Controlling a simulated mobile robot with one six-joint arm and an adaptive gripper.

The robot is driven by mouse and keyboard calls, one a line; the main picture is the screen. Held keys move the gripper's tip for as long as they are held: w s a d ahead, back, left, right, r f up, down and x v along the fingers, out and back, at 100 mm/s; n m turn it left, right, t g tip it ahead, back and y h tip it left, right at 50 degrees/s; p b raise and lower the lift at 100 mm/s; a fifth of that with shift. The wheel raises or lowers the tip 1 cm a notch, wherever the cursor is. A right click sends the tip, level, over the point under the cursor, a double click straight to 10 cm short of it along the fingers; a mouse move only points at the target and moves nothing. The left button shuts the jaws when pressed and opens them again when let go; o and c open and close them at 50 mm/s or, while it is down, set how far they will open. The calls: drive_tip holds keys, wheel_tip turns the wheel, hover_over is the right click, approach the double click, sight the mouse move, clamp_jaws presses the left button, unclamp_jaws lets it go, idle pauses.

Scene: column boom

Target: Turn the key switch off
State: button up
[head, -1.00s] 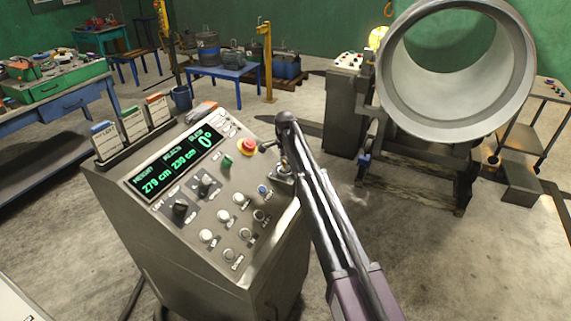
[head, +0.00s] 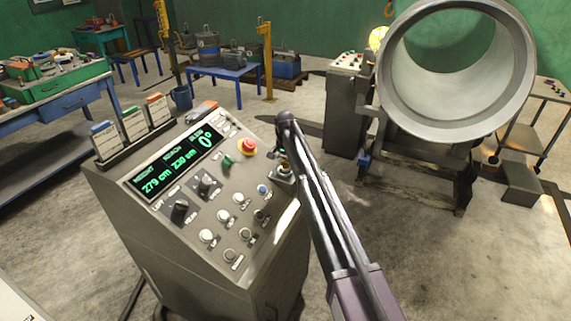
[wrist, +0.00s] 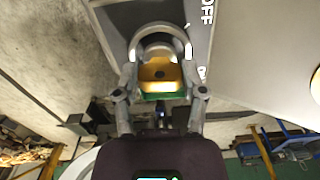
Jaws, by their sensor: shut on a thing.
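The key switch (head: 284,175) sits at the right edge of the sloped grey console, mostly hidden behind my arm's end in the head view. In the wrist view its round metal collar (wrist: 158,40) stands on a dark plate, with a white "OFF" label at upper right. A brass-yellow key (wrist: 158,73) with a green edge lies in front of the collar. My gripper (wrist: 160,80) has one finger on each side of the key and is shut on it. In the head view my gripper (head: 281,158) is small and partly hidden by my arm.
The console (head: 210,215) carries a red emergency button (head: 248,147), a green button (head: 227,161), several knobs and a lit display (head: 180,163). A large grey pipe (head: 455,70) stands on a stand at the right. Bare floor lies between them.

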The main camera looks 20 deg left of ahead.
drive_tip(key=n, duration=0.4)
drive_tip(key=shift+n, duration=0.3)
drive_tip(key=n, duration=0.4)
drive_tip(key=shift+d, duration=0.1)
drive_tip(key=shift+n, duration=0.3)
drive_tip(key=o, duration=1.1)
drive_tip(key=shift+o, duration=0.2)
drive_tip(key=shift+m, duration=0.4)
